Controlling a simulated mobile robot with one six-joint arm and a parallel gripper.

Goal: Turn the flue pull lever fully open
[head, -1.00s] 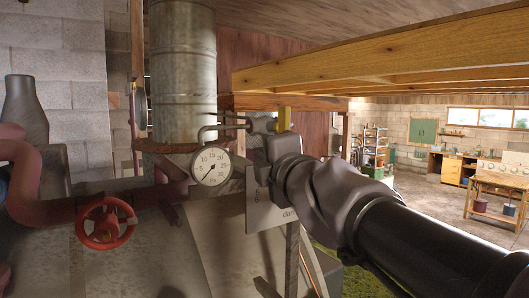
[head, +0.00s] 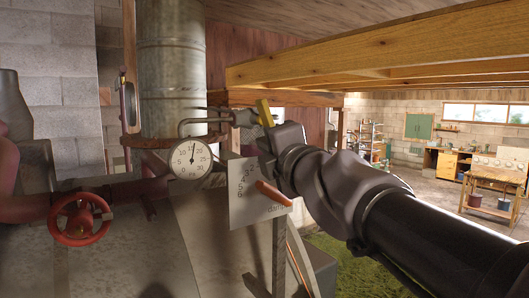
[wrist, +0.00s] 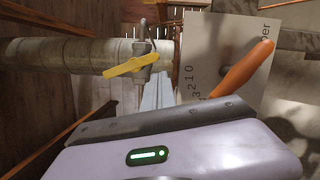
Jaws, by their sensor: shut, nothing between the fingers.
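An orange lever handle (head: 272,193) sticks out in front of a pale plate (head: 246,212) marked with numerals and partly hidden lettering that looks like "damper". In the wrist view the orange handle (wrist: 245,70) slants up to the right, beside the numerals on the plate (wrist: 217,40). My gripper (wrist: 157,93) is shut and empty, its narrow pale fingers left of the orange handle and apart from it. In the head view my gripper (head: 262,152) is above the handle, its fingertips hard to make out. The handle's pivot end is not clearly visible.
A yellow valve lever (head: 265,113) on a thin pipe is close above my gripper. A round gauge (head: 190,159) is left of the plate, and a red handwheel (head: 80,218) is further left. The metal flue (head: 170,70) rises behind. A wooden beam (head: 380,65) crosses overhead.

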